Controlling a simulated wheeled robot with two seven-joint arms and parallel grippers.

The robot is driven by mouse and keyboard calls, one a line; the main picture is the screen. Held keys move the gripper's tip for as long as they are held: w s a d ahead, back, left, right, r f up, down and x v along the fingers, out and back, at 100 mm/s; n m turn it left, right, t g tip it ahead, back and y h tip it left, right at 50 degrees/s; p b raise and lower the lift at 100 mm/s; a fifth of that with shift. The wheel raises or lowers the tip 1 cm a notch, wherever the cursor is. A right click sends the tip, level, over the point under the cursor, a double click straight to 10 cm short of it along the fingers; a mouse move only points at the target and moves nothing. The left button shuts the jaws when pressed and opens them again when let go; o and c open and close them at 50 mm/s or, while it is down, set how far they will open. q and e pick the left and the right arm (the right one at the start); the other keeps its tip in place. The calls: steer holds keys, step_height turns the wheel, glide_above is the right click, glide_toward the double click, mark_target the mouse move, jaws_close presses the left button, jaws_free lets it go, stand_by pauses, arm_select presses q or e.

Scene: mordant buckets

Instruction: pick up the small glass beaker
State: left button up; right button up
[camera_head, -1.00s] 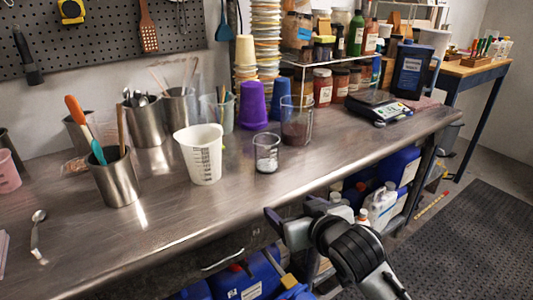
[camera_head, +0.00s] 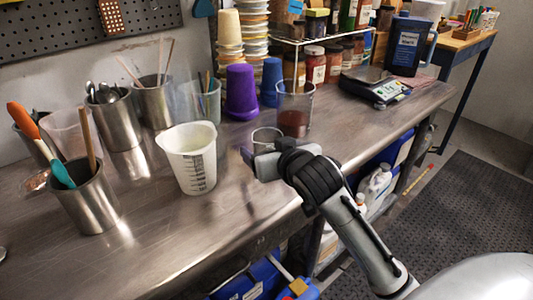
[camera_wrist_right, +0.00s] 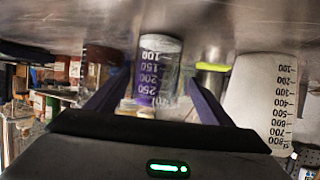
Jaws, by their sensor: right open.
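The small glass beaker (camera_head: 266,135) stands on the steel bench, right of the white pitcher. In the head view my right gripper hides most of it, leaving mainly the rim. My right gripper (camera_head: 249,162) is open at the bench's front side, close before the beaker. My left gripper is not in view.
The white graduated pitcher (camera_head: 191,160) stands close left of the gripper. A larger glass beaker with dark contents (camera_head: 294,122) stands behind and right. Purple (camera_head: 240,92) and blue cups (camera_head: 271,80) are behind. Steel cups with utensils (camera_head: 88,200) stand left. Bench is clear at front left.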

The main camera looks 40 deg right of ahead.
steer(key=x, duration=0.5)
steer(key=shift+d+f, duration=0.25)
steer(key=shift+d, duration=0.05)
steer(key=shift+s, duration=0.1)
steer(key=c, duration=1.1)
steer(key=shift+c, duration=0.5)
steer(key=shift+r, duration=0.15)
